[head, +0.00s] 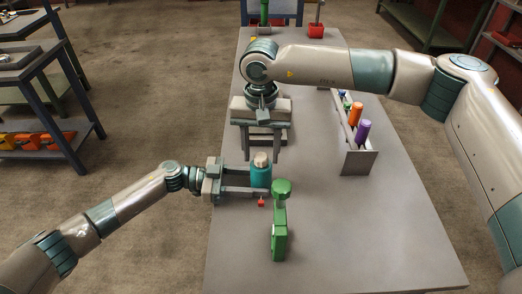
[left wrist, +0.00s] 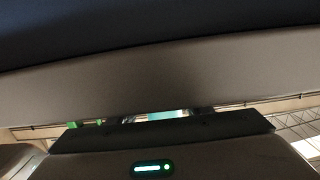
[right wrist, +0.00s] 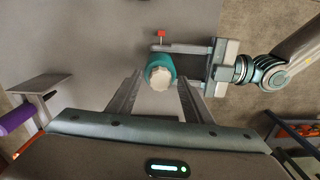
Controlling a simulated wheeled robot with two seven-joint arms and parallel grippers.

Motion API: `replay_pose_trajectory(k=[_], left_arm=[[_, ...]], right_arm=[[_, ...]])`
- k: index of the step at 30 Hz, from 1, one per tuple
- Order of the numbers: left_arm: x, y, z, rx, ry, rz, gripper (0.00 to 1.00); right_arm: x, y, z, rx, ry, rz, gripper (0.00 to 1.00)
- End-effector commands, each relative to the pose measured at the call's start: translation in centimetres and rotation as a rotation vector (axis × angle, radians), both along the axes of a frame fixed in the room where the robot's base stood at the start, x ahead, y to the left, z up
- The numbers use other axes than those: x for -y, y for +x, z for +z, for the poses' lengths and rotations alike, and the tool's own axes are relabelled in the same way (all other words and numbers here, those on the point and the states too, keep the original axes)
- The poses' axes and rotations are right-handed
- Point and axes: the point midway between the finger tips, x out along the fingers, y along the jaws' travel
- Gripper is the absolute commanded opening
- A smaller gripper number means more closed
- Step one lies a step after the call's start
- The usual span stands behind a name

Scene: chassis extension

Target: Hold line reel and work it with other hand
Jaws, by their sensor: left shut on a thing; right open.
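A teal line reel (head: 261,177) with a cream top stands upright, held between the fingers of my left gripper (head: 262,182). A small red piece (head: 262,202) shows beside the outer finger. In the right wrist view, the reel (right wrist: 158,74) shows its cream top, with my left gripper (right wrist: 172,66) reaching around it from the right. My right gripper (head: 262,153) points down just beyond the reel, open. Its fingertips (right wrist: 160,78) appear either side of the reel in the right wrist view; contact cannot be told.
A grey rack (head: 355,160) with orange and purple cylinders stands to the right. A red-based item (head: 316,31) is at the far end. The near right table area is clear.

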Motion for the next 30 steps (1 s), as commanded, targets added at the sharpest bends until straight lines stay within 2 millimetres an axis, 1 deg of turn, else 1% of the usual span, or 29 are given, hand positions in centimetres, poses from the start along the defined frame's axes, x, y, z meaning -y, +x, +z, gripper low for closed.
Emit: replay_pose_trajectory(k=[8, 9, 11, 12, 13, 23, 30], left_arm=[[-0.01, 0.01, 0.00, 0.000, 0.000, 0.000, 0.32], [-0.01, 0.00, 0.00, 0.000, 0.000, 0.000, 0.32], [-0.01, 0.00, 0.00, 0.000, 0.000, 0.000, 0.32], [-0.01, 0.00, 0.00, 0.000, 0.000, 0.000, 0.32], [-0.01, 0.00, 0.00, 0.000, 0.000, 0.000, 0.32], [-0.01, 0.00, -0.01, 0.000, 0.000, 0.000, 0.32], [-0.01, 0.00, -0.02, 0.000, 0.000, 0.000, 0.32]], right_arm=[[-0.02, 0.01, -0.07, 0.001, 0.000, 0.000, 0.46], [-0.02, 0.01, -0.07, 0.001, 0.000, 0.000, 0.37], [-0.02, 0.01, -0.06, 0.001, 0.000, 0.000, 0.22], [-0.02, 0.01, -0.06, 0.001, 0.000, 0.000, 0.13], [-0.02, 0.01, -0.06, 0.001, 0.000, 0.000, 0.05], [-0.02, 0.01, -0.04, 0.001, 0.000, -0.018, 0.04], [-0.02, 0.02, -0.02, 0.001, 0.000, -0.101, 0.04]])
